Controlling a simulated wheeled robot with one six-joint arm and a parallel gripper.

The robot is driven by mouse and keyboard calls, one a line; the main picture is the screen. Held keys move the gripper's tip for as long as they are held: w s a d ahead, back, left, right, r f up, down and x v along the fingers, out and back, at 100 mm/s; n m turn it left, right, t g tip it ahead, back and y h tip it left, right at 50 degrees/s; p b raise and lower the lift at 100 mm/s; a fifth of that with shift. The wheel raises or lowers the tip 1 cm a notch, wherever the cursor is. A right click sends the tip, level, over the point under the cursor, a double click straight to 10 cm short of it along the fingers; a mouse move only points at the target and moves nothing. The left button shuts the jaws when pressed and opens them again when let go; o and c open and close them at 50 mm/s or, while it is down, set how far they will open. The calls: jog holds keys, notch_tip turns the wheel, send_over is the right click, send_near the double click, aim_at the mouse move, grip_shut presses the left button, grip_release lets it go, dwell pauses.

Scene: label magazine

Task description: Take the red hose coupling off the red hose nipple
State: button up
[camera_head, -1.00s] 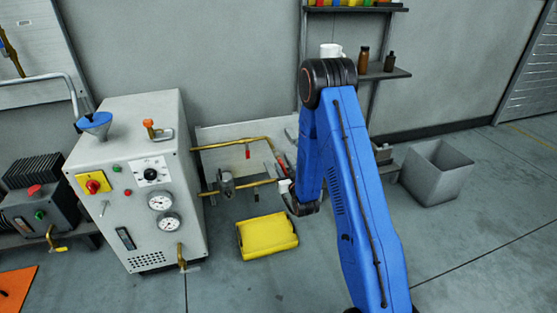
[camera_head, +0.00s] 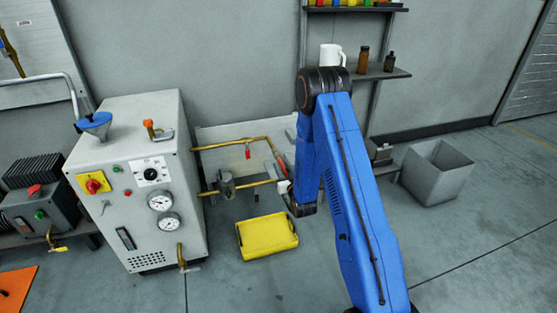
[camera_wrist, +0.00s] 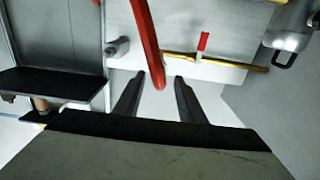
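A long red bar-like piece (camera_wrist: 148,40) runs down from the top of the wrist view and ends between my gripper's fingertips. It may be the red hose or its coupling; I cannot tell coupling from nipple. My gripper (camera_wrist: 158,90) is open, one dark finger on each side of the red end, with gaps to both. Whether the red end lies between the fingers or beyond them is unclear. In the head view a small red part (camera_head: 283,160) shows just left of my arm, above my wrist, and my arm hides what is behind it.
A brass pipe with a red valve handle (camera_wrist: 203,42) runs close by on the right in the wrist view. A grey machine (camera_head: 150,190) with gauges stands left in the head view. A yellow case (camera_head: 267,237) lies on the floor, a grey bin (camera_head: 437,175) at right.

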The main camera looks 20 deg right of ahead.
aim_at(279, 159)
jog(key=shift+w, duration=3.45)
grip_shut()
jog(key=shift+s, duration=3)
